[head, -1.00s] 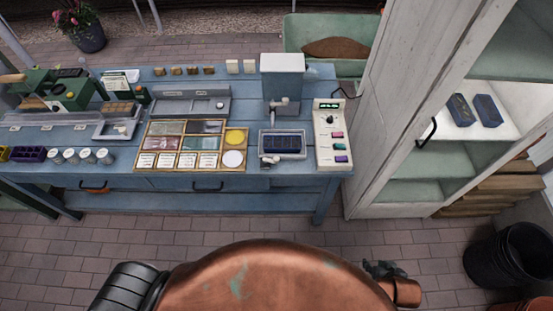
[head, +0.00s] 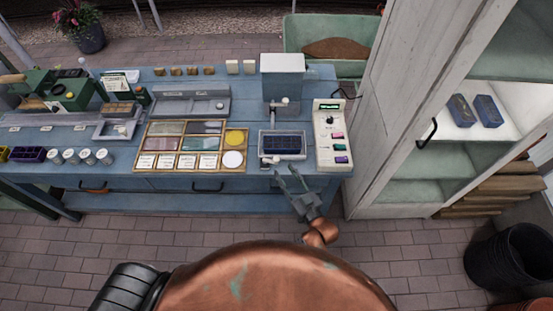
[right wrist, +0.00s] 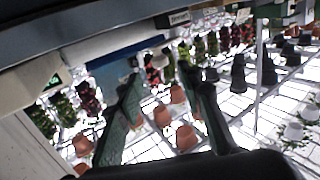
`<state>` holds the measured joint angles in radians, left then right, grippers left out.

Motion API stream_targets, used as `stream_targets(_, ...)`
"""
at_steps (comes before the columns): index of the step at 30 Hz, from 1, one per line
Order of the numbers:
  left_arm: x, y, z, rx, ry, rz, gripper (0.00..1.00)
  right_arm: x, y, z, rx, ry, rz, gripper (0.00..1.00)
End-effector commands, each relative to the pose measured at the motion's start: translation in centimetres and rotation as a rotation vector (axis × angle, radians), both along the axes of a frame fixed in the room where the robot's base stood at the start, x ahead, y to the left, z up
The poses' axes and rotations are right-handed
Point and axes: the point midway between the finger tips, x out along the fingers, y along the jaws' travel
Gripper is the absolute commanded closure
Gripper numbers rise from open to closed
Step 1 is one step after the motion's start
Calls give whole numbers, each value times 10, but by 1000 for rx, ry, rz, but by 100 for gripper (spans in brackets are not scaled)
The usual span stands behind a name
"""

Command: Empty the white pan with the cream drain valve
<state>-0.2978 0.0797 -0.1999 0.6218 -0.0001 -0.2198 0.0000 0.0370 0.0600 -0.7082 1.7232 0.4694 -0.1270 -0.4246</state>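The white pan (head: 302,155) sits on the blue table below a grey-white tank, with a dark blue interior. A cream valve (head: 268,161) sticks out at its front left corner. Another cream valve (head: 280,104) is on the tank's (head: 283,64) lower part. My right gripper (head: 285,176) is open and empty, just in front of the table edge, below and a little right of the pan's valve; contact cannot be told. In the right wrist view its two fingers (right wrist: 163,80) stand apart, with a small cream knob seen beyond them. My left gripper is out of view.
A control box (head: 330,150) with coloured switches stands right of the pan. A wooden compartment tray (head: 192,169) lies to its left. A white cabinet (head: 385,110) stands at the table's right. The paved floor in front is clear.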

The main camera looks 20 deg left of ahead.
Motion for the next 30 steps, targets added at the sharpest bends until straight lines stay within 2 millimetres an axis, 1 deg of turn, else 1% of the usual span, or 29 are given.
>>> stream_targets(9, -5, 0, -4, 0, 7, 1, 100, 32, 33, 2, 6, -5, 0, 66)
stream_targets(15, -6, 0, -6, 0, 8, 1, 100, 49, 49, 2, 6, -4, -1, 66)
stream_targets(19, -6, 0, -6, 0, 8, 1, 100, 54, 53, 2, 4, -4, 0, 66)
stream_targets(26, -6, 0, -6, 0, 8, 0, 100, 54, 54, 2, 4, -4, 0, 66)
stream_targets(27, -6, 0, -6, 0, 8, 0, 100, 54, 54, 2, 4, -4, 0, 66)
stream_targets(30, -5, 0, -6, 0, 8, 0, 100, 54, 54, 2, 4, -4, -1, 73)
